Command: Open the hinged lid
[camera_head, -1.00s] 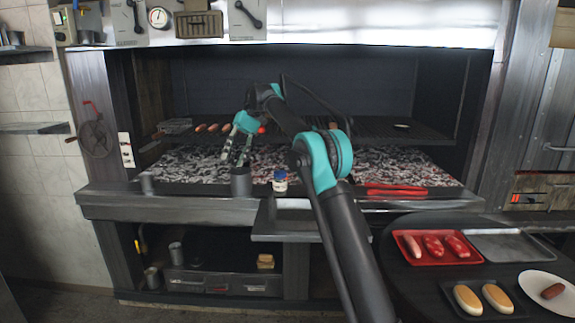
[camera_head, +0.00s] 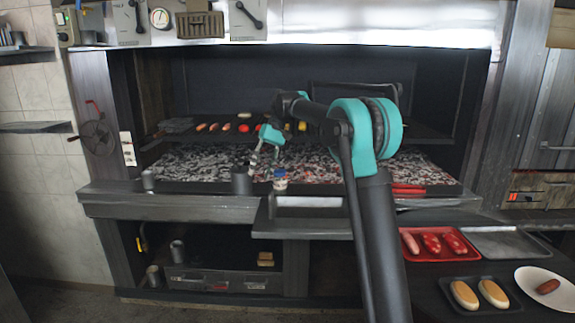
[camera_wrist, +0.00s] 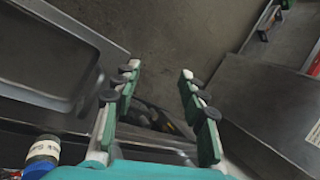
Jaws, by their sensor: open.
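My gripper (camera_head: 255,163) is open and empty, in front of the ember bed, above the dark cup (camera_head: 241,181) and the small jar (camera_head: 280,181) on the front ledge. In the wrist view its two green-padded fingers (camera_wrist: 160,82) stand apart, with dark floor and a metal edge beyond them. The jar shows at the lower left there (camera_wrist: 43,152). I cannot clearly make out a hinged lid in either view. A dark upright frame (camera_head: 335,84) shows behind my arm on the grate; whether it is a lid, I cannot tell.
A metal tray (camera_head: 308,201) lies on the ledge; it fills the upper left of the wrist view (camera_wrist: 85,98). Glowing embers (camera_head: 190,164) lie under the grate. A table with a red tray (camera_head: 437,255), buns (camera_head: 464,295) and a plate (camera_head: 525,275) stands at the right.

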